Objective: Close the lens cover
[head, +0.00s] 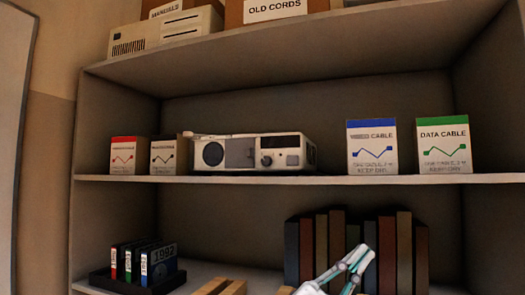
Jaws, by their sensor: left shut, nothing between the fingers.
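A pale projector (254,153) sits on the middle shelf in the head view. A dark round lens (212,153) shows uncovered at the left of its front. A grey square panel (239,153) is just right of the lens; it may be the lens cover, pushed aside, but I cannot tell for sure. My left gripper (364,257) is at the bottom, right of centre, lower than the projector and apart from it, in front of the books. It is shut and empty. My right gripper is not in view.
Small boxes stand left of the projector, red-topped (122,155) and dark-topped (162,157). Blue (372,147) and green (443,146) cable boxes stand to its right. The middle shelf's edge (330,180) lies above my gripper. Books (404,250) and a binder tray (98,279) are below.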

